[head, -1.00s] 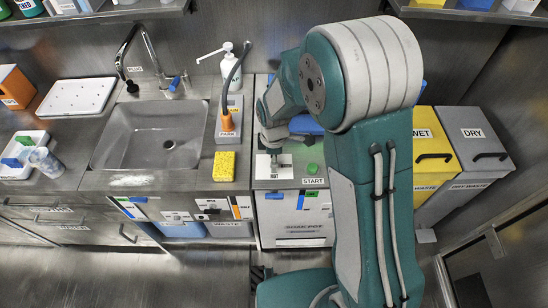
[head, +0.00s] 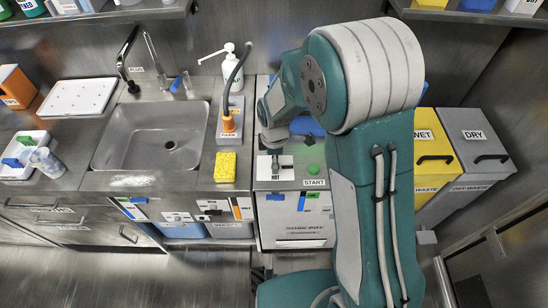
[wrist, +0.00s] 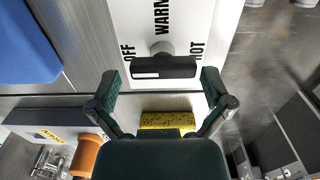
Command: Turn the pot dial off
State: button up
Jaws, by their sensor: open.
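The pot dial is a black bar knob (wrist: 164,68) on a grey stem, set on a white plate (wrist: 190,22) lettered OFF, WARM and HOT. In the wrist view the bar lies crosswise, with a white mark towards its OFF-side end. My gripper (wrist: 160,84) is open, its two dark green fingers spread wider than the bar. The fingertips appear just short of the bar, one beyond each end, and I see no contact. In the head view the dial (head: 275,166) sits on the steel pot unit (head: 291,215), below my wrist; the fingers are hard to make out there.
A green START button (head: 313,169) is right of the dial. A yellow sponge (head: 225,167) and a grey holder with an orange-based hose (head: 229,124) stand left, beside the sink (head: 152,137). Yellow and grey waste bins (head: 474,140) stand to the right.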

notch_tip(320, 180, up, 12)
dwell(0.5)
jog(key=shift+f, duration=0.1)
jog(key=s+d+r+m+t, duration=0.3)
jog(key=s+d+r+m, duration=0.55)
jog(key=r, duration=0.25)
jog(key=s+d+r+m+t, duration=0.2)
jog(key=s+d+r+m, duration=0.1)
jog(key=s+m, duration=0.6)
jog(key=shift+s+d+r+t, duration=0.15)
jog(key=shift+s+d+t, duration=0.15)
jog(key=shift+s+d, duration=0.6)
jog(key=shift+s+a, duration=0.15)
jog(key=shift+a, duration=0.05)
